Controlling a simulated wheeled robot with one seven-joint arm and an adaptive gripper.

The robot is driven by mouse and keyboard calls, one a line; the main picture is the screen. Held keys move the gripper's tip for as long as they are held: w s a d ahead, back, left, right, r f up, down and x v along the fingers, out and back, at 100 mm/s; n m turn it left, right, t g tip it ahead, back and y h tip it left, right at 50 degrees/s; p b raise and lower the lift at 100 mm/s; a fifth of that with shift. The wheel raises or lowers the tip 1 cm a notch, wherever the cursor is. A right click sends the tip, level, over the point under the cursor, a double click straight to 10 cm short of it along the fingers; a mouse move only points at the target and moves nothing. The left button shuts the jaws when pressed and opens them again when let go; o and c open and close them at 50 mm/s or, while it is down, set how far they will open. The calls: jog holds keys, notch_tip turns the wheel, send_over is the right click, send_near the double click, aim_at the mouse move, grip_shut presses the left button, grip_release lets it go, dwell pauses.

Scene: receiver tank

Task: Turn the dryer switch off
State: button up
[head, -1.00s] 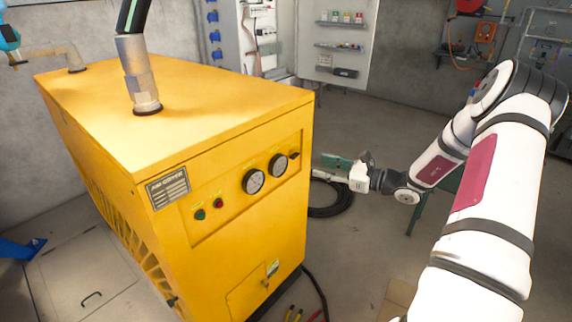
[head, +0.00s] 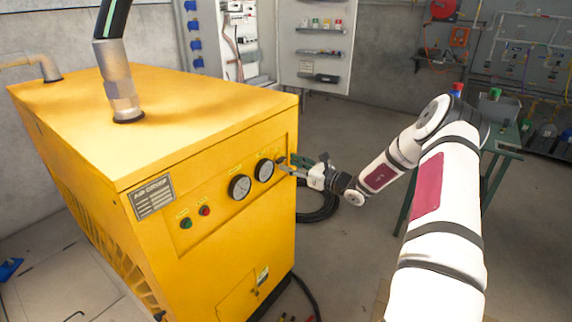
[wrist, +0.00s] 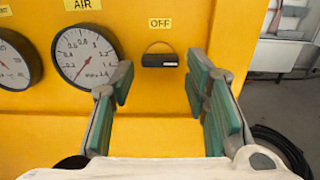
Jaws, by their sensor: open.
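The yellow air dryer (head: 225,230) stands on the left in the head view, with its control panel facing me. In the wrist view, the black dryer switch (wrist: 160,60) is on the yellow panel under an "OFF" label (wrist: 160,23). Its handle appears to lie horizontal. My gripper (wrist: 157,82) is open, with its green-padded fingers on either side of the switch in that view. I cannot tell whether it touches the switch. In the head view, my gripper (head: 285,165) is at the panel's right end and hides the switch.
Two round gauges are left of the switch; the nearer one (wrist: 86,57) is close to the left finger. A green button (head: 186,223) and a red button (head: 204,211) are farther left. Black hose (head: 320,205) lies on the floor behind. Open floor lies right of the dryer.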

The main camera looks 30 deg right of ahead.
aim_at(281, 160)
jog(key=shift+x, duration=1.2)
jog(key=c, duration=0.9)
